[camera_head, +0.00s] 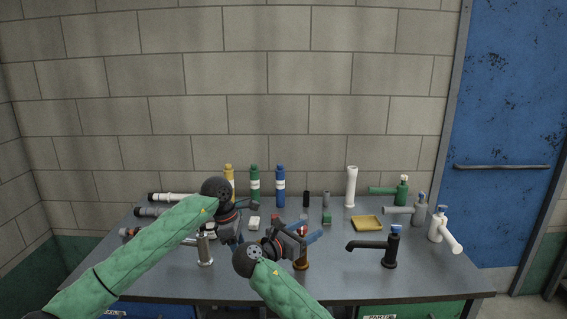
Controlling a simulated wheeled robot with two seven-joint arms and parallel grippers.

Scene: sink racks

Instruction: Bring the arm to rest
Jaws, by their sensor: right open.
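My left arm, in a green padded sleeve, comes in from the left in the head view. Its gripper (230,236) hangs over the left part of the table, beside a grey faucet; whether its jaws are open is not clear. My right arm, also green-sleeved, comes up from the bottom middle. Its gripper (314,237) points right over the middle of the table, with its blue fingers apart and nothing seen between them. It partly covers a brown copper faucet (301,262).
The grey table (340,285) bears several bottles at the back, a white cylinder (351,186), a yellow tray (367,224), a black faucet (390,247) and a white faucet (438,223) at right. A grey faucet (205,250) stands left. The front right is clear.

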